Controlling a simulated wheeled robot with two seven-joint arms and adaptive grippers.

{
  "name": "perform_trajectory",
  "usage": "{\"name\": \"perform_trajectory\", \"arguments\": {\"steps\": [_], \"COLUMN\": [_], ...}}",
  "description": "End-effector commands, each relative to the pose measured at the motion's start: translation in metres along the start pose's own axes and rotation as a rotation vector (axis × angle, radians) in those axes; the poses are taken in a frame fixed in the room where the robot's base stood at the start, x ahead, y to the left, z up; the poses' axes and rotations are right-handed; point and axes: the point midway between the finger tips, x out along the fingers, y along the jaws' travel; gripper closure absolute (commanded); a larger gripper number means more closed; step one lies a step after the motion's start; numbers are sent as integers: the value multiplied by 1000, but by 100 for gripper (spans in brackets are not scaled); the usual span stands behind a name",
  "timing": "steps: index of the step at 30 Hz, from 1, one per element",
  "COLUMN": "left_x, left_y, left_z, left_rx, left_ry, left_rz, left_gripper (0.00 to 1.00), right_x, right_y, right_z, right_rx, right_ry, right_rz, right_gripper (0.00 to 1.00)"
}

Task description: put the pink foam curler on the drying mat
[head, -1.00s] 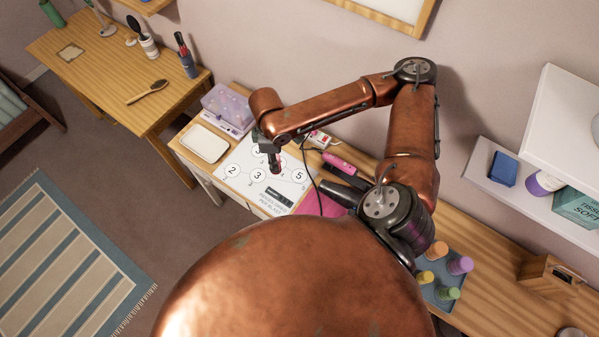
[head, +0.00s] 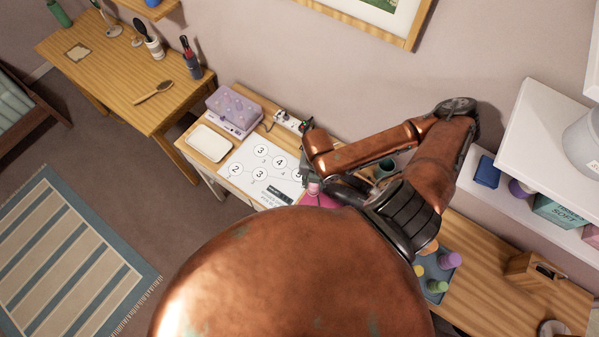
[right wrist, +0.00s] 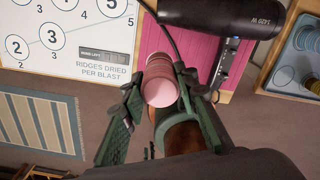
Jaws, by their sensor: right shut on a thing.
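The pink foam curler (right wrist: 161,85) is held between the fingers of my right gripper (right wrist: 157,92) in the right wrist view. In the head view the right gripper (head: 308,180) is low over the dresser top, with the curler (head: 314,188) at its tip. A pink mat (right wrist: 155,40) lies just beyond the curler in the wrist view; a strip of the mat (head: 318,201) shows in the head view. I cannot tell whether the curler touches it. A black hair dryer (right wrist: 222,18) lies across the mat. My left gripper is not in view.
A white numbered chart (head: 262,172) lies left of the mat. A white tray (head: 209,144), a lilac box (head: 235,108) and a power strip (head: 290,122) are behind. A blue tray (head: 452,281) with several curlers stands right. A black cord crosses near the mat.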

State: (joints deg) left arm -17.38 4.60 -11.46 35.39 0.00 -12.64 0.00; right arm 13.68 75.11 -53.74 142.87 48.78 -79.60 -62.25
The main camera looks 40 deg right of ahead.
Motion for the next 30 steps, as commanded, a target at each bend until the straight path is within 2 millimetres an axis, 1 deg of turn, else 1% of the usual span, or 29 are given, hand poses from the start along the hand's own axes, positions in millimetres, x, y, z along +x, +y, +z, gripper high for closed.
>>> {"name": "perform_trajectory", "arguments": {"steps": [2, 4, 6, 9, 15, 18, 21, 24, 28, 30], "left_x": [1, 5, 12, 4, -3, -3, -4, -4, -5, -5], "left_y": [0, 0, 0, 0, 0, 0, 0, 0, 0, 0], "left_z": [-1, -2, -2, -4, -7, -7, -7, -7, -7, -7], "left_rx": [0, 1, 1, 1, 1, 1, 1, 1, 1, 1], "left_ry": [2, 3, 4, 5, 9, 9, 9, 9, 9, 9], "left_rz": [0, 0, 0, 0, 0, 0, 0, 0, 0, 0], "left_gripper": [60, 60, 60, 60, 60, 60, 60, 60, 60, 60], "right_x": [2, 7, 14, 20, 41, 63, 78, 88, 95, 101], "right_y": [0, 4, 12, 25, 48, 56, 63, 67, 69, 72], "right_z": [2, 9, 21, 40, 80, 92, 103, 110, 115, 119], "right_rx": [-20, -26, -26, -23, -22, -22, -24, -24, -24, -23], "right_ry": [-2, -2, -4, -1, -1, 2, 1, 0, 0, 0], "right_rz": [0, 1, 3, 3, 1, 0, 0, 1, 0, 0], "right_gripper": [93, 93, 93, 93, 93, 93, 93, 93, 93, 93]}}
